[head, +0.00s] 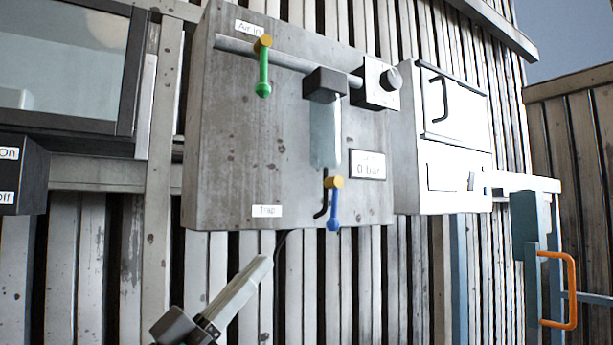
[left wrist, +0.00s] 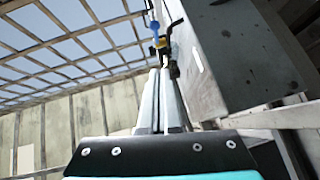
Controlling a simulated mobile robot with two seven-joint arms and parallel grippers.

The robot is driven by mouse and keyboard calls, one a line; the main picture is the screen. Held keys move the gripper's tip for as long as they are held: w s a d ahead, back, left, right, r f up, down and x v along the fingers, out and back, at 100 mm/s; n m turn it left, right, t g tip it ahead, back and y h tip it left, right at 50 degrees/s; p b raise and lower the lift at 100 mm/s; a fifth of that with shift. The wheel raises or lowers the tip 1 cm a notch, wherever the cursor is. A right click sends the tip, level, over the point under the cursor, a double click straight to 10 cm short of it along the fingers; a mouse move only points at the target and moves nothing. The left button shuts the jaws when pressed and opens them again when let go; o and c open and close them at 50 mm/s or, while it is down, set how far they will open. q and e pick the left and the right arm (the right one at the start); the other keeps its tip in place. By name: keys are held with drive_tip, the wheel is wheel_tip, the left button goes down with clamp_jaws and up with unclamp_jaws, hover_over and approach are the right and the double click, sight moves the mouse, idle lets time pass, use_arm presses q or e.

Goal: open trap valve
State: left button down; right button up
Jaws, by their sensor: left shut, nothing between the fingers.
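The trap valve has a blue lever (head: 333,217) hanging straight down from a yellow hub (head: 334,183), below a clear bowl on a grey panel. A "Trap" label (head: 267,211) is to its left. In the left wrist view the blue lever (left wrist: 155,28) and yellow hub (left wrist: 159,43) show just beyond the fingertips. My left gripper (head: 262,262) is shut and empty, below and left of the lever in the head view, apart from it. The gripper also shows in the left wrist view (left wrist: 159,74). My right gripper is not in view.
The grey panel (head: 225,150) also carries a green lever (head: 263,75) under the "Air in" label, a regulator knob (head: 391,79) and a "0 bar" display (head: 368,165). A white cabinet (head: 455,130) is to the right, then an orange handle (head: 572,290). An on/off box (head: 22,175) is left.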

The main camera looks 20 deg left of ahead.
sight(333, 210)
use_arm(q)
drive_tip(key=d+f+p+x, duration=0.1)
drive_tip(key=p+x, duration=0.6)
drive_tip(key=x, duration=0.5)
drive_tip(key=shift+w, duration=0.55)
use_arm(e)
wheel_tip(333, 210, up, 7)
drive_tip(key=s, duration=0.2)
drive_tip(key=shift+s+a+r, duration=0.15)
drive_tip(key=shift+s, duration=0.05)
use_arm(q)
drive_tip(key=w+t+b, duration=0.1)
drive_tip(key=b, duration=0.5)
drive_tip(key=shift+d+f, duration=0.35)
drive_tip(key=shift+f, duration=0.05)
drive_tip(key=shift+r+n+b, duration=0.15)
drive_tip(key=shift+n+b, duration=0.15)
drive_tip(key=shift+b, duration=0.4)
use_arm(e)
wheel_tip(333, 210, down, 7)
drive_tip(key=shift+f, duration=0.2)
use_arm(q)
drive_tip(key=shift+d, duration=0.1)
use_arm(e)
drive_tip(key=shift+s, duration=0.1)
